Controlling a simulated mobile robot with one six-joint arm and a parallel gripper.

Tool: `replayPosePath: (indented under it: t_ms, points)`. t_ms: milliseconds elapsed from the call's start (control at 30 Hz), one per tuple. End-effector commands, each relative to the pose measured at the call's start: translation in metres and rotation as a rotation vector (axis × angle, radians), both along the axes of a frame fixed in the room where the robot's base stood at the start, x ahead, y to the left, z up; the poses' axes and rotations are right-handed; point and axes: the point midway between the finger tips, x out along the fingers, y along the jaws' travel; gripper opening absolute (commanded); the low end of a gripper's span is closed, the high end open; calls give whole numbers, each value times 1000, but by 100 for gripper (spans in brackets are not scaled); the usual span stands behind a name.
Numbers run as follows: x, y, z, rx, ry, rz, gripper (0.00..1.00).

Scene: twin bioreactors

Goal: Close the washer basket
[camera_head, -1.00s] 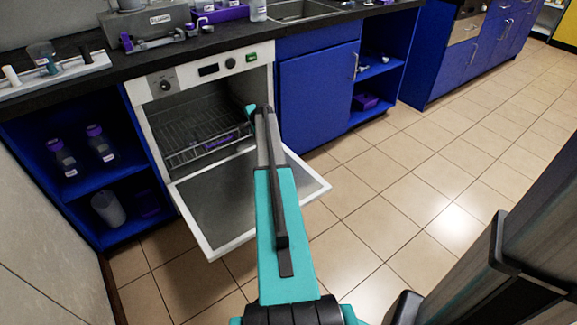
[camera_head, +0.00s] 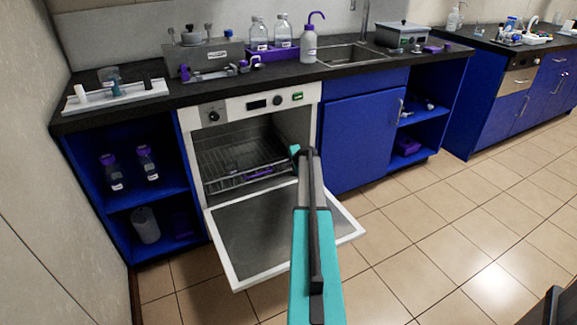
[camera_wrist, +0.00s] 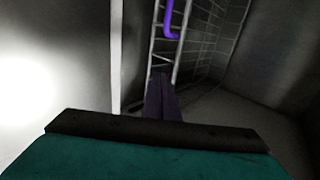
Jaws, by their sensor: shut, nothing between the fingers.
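The washer (camera_head: 215,114) stands under the counter with its door (camera_head: 275,240) folded down and open. The grey wire basket (camera_head: 225,160) is in the washer's cavity, with a purple handle (camera_head: 258,172) at its front. In the wrist view, the basket's wire side (camera_wrist: 208,32) and purple handle (camera_wrist: 172,18) show at the top. My gripper (camera_wrist: 162,82) is shut and empty, its dark fingertips at or very near the basket's front wires; contact cannot be told. In the head view my arm hides the fingertips and the right of the opening.
The open door's panel juts out low in front of the washer. A blue open shelf (camera_head: 150,205) with bottles is at left, a closed blue cabinet (camera_head: 358,145) at right. Bottles and a sink (camera_head: 350,55) are on the counter. The tiled floor (camera_head: 430,240) at right is clear.

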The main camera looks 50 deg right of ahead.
Motion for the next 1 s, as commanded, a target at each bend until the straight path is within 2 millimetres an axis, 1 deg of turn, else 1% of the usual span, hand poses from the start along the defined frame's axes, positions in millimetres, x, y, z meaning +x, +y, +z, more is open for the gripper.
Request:
replayPosePath:
  t_ms: [33, 100, 600, 800, 1000]
  points:
    - [-7, 5, 1, 0, 1, 0, 0]
    - [-14, 6, 9, -1, 0, -2, 0]
    - [-57, 25, 52, 1, 2, -1, 0]
    - [-69, 29, 65, 1, 1, 1, 0]
    - [-73, 31, 69, 1, 2, 1, 0]
